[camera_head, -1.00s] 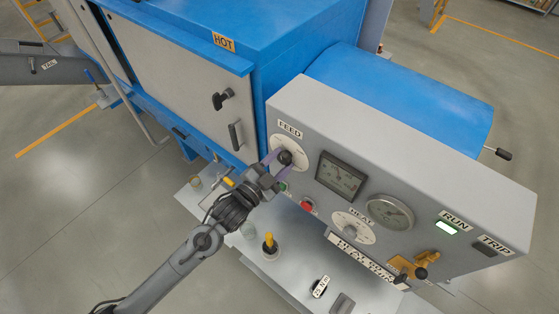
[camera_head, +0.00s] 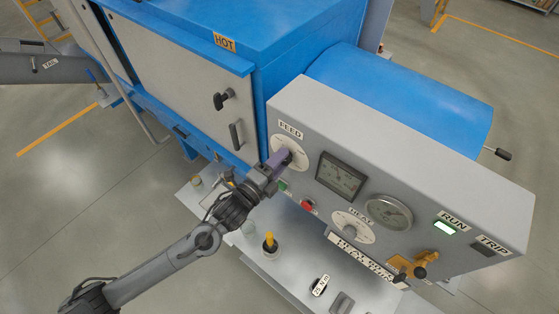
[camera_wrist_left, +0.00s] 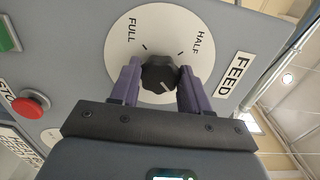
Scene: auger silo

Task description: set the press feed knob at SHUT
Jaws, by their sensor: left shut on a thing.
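The feed knob (camera_wrist_left: 158,76) is black and lobed, on a white round dial (camera_wrist_left: 150,22) under the FEED label (camera_wrist_left: 233,75). The dial also shows in the head view (camera_head: 277,151). My left gripper (camera_head: 281,160) has its purple fingers on either side of the knob and is shut on it. In the left wrist view, FULL and HALF read on the dial with a tick near each. A short white mark on the knob points down toward my gripper's palm, away from both words. The dial's lower part, and any SHUT lettering, is hidden. My right gripper is not in view.
On the same grey panel (camera_head: 400,150) are a red button (camera_head: 307,205), a meter (camera_head: 340,178), a gauge (camera_head: 389,212) and the HEAT dial (camera_head: 351,227). A shelf below holds a yellow-topped item (camera_head: 269,246). The blue HOT cabinet (camera_head: 290,60) stands behind.

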